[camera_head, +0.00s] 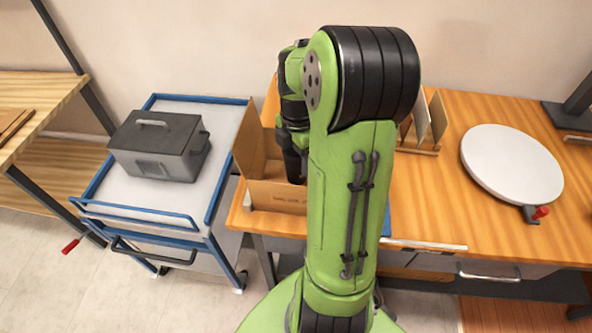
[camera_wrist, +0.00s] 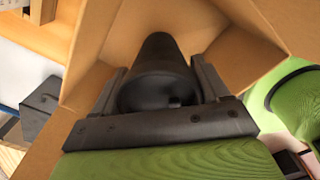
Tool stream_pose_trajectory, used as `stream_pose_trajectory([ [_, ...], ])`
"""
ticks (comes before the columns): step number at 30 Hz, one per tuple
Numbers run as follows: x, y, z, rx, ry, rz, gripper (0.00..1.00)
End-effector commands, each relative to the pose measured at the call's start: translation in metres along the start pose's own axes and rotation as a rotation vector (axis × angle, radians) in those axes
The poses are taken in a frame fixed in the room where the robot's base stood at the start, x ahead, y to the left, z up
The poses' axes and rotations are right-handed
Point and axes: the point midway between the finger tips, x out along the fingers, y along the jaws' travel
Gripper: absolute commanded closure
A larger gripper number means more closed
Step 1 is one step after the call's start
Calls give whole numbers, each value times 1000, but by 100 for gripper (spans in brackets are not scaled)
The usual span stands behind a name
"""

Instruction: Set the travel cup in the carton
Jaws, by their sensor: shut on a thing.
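The travel cup (camera_wrist: 158,75) is dark, nearly black, and sits between the two fingers of my gripper (camera_wrist: 160,90) in the wrist view. The gripper is shut on it. The carton (camera_wrist: 225,65) is open brown cardboard, and its walls surround the cup in the wrist view. In the head view the carton (camera_head: 275,195) stands on the left end of the wooden table, with a flap raised on its left. My arm hides much of the carton, the gripper and the cup there. I cannot tell whether the cup touches the carton floor.
A blue-framed cart (camera_head: 185,200) with a dark grey box (camera_head: 160,145) stands left of the table (camera_head: 440,190). A round white plate (camera_head: 512,163) lies on the table's right. Upright boards in a wooden rack (camera_head: 425,125) stand behind my arm.

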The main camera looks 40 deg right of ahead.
Motion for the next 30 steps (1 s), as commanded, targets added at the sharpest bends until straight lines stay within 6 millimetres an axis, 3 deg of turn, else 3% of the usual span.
stream_pose_trajectory([
  [6, 37, 0, 0, 0, 2, -2, 38],
  [16, 40, 0, 0, -1, 0, 0, 38],
  [17, 41, 0, 0, 0, 0, -1, 24],
  [21, 40, 0, 0, 0, 0, 0, 2],
  [30, 33, 0, 0, 0, 0, 1, 0],
])
